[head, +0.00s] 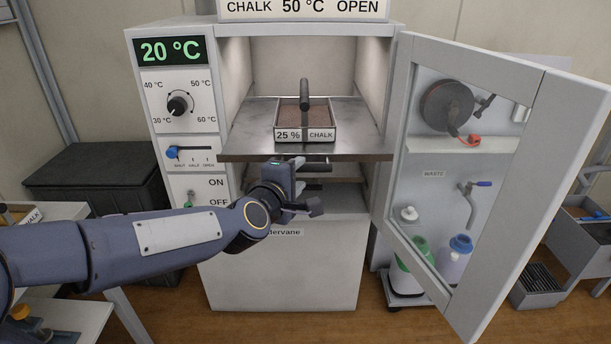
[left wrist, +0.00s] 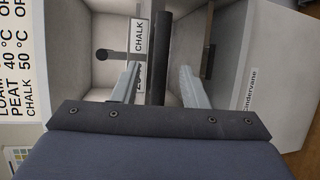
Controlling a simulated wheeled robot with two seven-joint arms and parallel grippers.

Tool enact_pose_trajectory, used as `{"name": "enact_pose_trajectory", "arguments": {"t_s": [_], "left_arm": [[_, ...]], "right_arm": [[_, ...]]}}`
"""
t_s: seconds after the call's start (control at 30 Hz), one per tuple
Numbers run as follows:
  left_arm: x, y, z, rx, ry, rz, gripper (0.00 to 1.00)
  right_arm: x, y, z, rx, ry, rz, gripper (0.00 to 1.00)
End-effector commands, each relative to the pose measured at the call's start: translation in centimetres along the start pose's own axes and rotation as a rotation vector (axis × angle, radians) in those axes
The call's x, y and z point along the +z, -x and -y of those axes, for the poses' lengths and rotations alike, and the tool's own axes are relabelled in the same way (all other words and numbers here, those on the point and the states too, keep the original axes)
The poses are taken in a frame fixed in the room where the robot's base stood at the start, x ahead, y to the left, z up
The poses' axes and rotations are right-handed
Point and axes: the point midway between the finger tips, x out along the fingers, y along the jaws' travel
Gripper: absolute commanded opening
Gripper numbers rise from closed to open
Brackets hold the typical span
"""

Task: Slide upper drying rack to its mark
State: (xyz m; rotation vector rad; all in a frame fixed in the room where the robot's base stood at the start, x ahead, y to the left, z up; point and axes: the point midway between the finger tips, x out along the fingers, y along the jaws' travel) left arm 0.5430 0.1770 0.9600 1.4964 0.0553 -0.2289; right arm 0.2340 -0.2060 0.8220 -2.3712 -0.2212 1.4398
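The upper drying rack (head: 355,142) is a grey metal shelf in the open oven, its front part sticking out past the opening. A tray (head: 305,134) labelled 25 % CHALK sits on it; the CHALK label also shows in the left wrist view (left wrist: 141,42). My left gripper (head: 304,186) is in front of and just below the rack's front edge. In the left wrist view, its fingers (left wrist: 160,75) are apart, one on each side of a dark handle bar (left wrist: 162,45), with small gaps showing. I cannot make out the mark. My right gripper is not in view.
A lower rack bar (left wrist: 208,62) lies beside the gripper. The oven panel (head: 172,95) with dial and slider is at the left. A black bin (head: 90,165) stands left of the oven.

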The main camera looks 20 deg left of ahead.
Motion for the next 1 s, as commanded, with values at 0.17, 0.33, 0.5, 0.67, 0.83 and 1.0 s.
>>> {"name": "enact_pose_trajectory", "arguments": {"t_s": [0.17, 0.33, 0.5, 0.67, 0.83, 1.0], "left_arm": [[-0.1, -3.0, 0.1, -0.003, -0.001, 0.0, 0.4], [-0.1, -4.6, 0.1, -0.002, -0.002, -0.001, 0.4], [-0.1, -5.0, 0.1, -0.003, -0.003, 0.0, 0.4], [-0.1, -5.0, 0.1, -0.002, -0.003, 0.0, 0.4], [-0.1, -5.0, 0.1, -0.002, -0.003, 0.0, 0.17], [-0.1, -5.0, 0.1, -0.003, -0.003, 0.001, 0.0]], "right_arm": [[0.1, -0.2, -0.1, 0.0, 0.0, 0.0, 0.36], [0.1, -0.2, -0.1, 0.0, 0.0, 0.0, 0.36], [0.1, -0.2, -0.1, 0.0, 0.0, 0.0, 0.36], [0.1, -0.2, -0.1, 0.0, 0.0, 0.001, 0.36], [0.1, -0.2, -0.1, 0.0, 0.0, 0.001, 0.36], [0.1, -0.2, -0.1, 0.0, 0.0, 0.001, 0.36]]}}
